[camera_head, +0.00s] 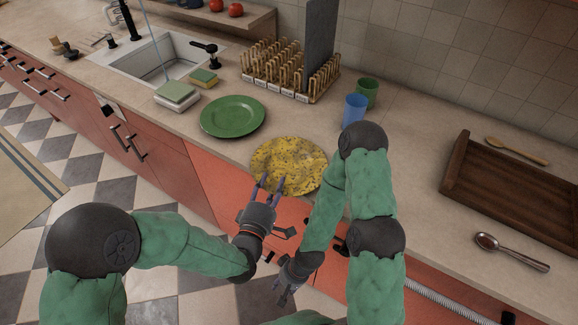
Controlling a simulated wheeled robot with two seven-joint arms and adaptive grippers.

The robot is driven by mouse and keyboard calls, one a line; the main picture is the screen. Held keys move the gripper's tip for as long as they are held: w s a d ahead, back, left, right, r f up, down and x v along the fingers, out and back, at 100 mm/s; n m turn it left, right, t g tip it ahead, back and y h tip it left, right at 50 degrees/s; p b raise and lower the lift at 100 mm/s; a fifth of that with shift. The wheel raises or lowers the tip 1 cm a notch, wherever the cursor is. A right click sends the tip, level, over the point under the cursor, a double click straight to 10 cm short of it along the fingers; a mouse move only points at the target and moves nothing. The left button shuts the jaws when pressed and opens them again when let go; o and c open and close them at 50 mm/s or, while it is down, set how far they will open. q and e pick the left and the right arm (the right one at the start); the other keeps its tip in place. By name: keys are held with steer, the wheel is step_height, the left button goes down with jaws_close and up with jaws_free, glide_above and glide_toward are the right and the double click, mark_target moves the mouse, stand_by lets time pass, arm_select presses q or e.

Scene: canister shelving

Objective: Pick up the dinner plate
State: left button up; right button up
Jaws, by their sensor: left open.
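A round plate mottled yellow and brown (290,163) lies flat on the counter near its front edge. A plain green plate (233,117) lies farther back to its left. I cannot tell from their looks which one is the dinner plate. My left gripper (270,186) is open and empty, with its fingers at the near rim of the mottled plate. I cannot tell whether they touch it. My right gripper (284,294) hangs lower, in front of the drawer fronts, pointing down. Its fingers are small and partly unclear.
A wooden dish rack (290,75) with a dark board stands behind the plates. A blue cup (354,108) and green cup (367,92) stand to the right. Sponges (176,93) lie beside the sink (160,62). A wooden tray (520,190), wooden spoon (515,150) and metal spoon (510,252) lie at right.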

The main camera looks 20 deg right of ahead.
arm_select(q)
jaws_close()
steer(key=shift+r, duration=0.1)
steer(key=shift+r, duration=0.15)
